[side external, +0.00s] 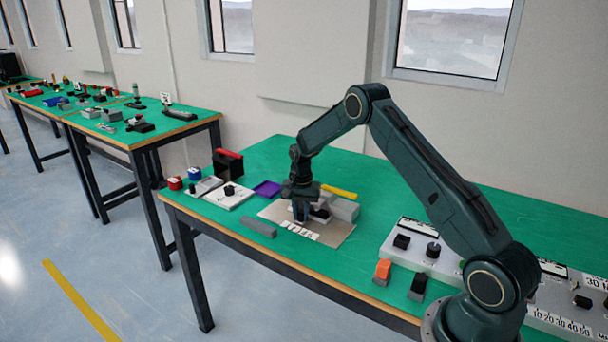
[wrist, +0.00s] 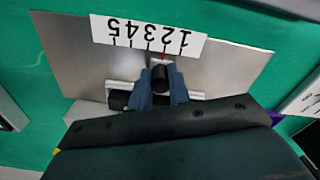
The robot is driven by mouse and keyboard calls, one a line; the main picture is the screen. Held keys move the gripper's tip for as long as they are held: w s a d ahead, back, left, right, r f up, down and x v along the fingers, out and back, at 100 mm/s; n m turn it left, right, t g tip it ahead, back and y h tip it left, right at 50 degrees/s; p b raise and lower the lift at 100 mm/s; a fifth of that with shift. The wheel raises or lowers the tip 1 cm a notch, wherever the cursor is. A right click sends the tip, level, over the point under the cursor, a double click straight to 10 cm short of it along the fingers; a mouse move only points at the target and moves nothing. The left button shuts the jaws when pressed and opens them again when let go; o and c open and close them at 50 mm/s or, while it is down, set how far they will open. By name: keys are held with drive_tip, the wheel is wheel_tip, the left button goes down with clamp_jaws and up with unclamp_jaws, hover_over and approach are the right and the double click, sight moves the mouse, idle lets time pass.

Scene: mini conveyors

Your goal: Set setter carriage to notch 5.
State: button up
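The setter is a grey plate (side external: 335,233) on the green table, with a white scale strip numbered 1 to 5 (side external: 300,231). In the wrist view the scale (wrist: 150,36) appears upside down, with 1 at the right and 5 at the left. The carriage has a dark upright knob (wrist: 161,76) and a red pointer (wrist: 163,57) that stands at about the 2 mark. My gripper (wrist: 161,84) is down over the carriage, its two blue-grey fingers close against both sides of the knob. The gripper body hides the rear of the carriage.
A grey block (side external: 344,210) and a yellow bar (side external: 339,192) sit behind the setter. A grey bar (side external: 258,227) lies left of it, near the front edge. A purple tray (side external: 267,188) and a white plate device (side external: 228,196) are further left. Control boxes (side external: 425,245) stand right.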

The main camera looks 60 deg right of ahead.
sight(317, 229)
clamp_jaws()
drive_tip(key=shift+s, duration=3.05)
drive_tip(key=o, duration=0.8)
unclamp_jaws()
drive_tip(key=shift+r, duration=0.15)
wheel_tip(317, 229, up, 14)
drive_tip(key=shift+f, duration=0.2)
